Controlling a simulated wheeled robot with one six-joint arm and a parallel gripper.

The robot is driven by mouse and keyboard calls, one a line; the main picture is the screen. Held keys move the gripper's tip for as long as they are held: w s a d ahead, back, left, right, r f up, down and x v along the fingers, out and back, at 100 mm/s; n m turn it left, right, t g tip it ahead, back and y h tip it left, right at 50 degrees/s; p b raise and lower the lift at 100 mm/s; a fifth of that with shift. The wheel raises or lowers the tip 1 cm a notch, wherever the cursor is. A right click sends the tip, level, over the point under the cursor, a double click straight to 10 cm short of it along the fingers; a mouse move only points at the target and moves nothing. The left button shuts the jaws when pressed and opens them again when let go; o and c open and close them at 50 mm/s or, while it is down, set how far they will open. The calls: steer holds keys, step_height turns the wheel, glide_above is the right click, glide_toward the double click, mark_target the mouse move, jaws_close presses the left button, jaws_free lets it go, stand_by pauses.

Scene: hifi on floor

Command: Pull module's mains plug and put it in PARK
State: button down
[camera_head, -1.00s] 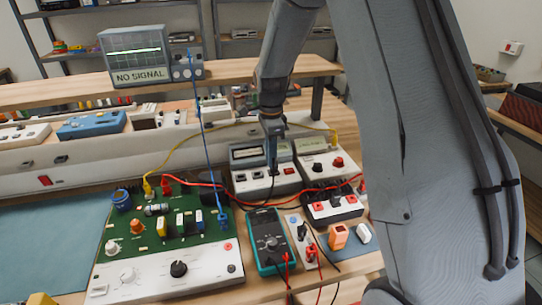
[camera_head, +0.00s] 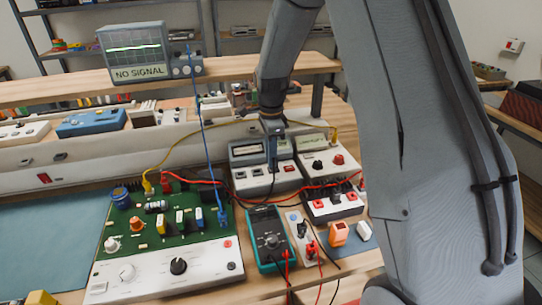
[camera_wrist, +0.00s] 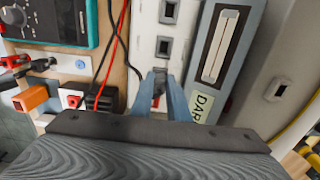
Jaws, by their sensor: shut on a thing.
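My gripper (camera_head: 273,169) points down over the white socket strip (camera_head: 247,184) on the front of the grey module (camera_head: 249,151). In the wrist view its two blue-grey fingers (camera_wrist: 162,98) are closed around a small dark plug (camera_wrist: 159,82), in line with two rectangular sockets on the strip. A black cable runs near it. The fingers hide most of the plug, and I cannot tell whether its pins are in a socket. A label beginning "DAR" shows beside the module's display in the wrist view. I cannot read a PARK marking.
A green circuit board (camera_head: 165,222) with a blue lead stands left. A teal multimeter (camera_head: 267,240) with red and black leads lies in front. A red-and-white terminal box (camera_head: 333,204) is to the right. Red, yellow and black wires cross close to my gripper.

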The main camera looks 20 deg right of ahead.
stand_by(0.3)
steer(key=c, duration=1.6)
jaws_free()
step_height(320, 180, up, 7)
steer(key=shift+w+r+b, duration=0.1)
steer(key=shift+r+b, duration=0.1)
steer(key=shift+b, duration=0.75)
step_height(320, 180, up, 5)
steer(key=p, duration=0.3)
steer(key=shift+r+p, duration=0.2)
steer(key=shift+p, duration=0.2)
steer(key=s+f+n, duration=0.2)
steer(key=s+n, duration=0.4)
steer(key=s, duration=0.2)
steer(key=s+f+n+t, duration=0.1)
steer(key=s+f+n, duration=0.1)
steer(key=s+n, duration=0.4)
steer(key=s+f+n+b, duration=0.1)
steer(key=s+f+n, duration=0.1)
steer(key=s+n, duration=0.4)
steer(key=shift+s+d+f, duration=0.1)
steer(key=shift+s+d, duration=0.1)
steer(key=shift+s, duration=1.15)
steer(key=shift+s+d, duration=0.2)
steer(key=shift+s, duration=1.15)
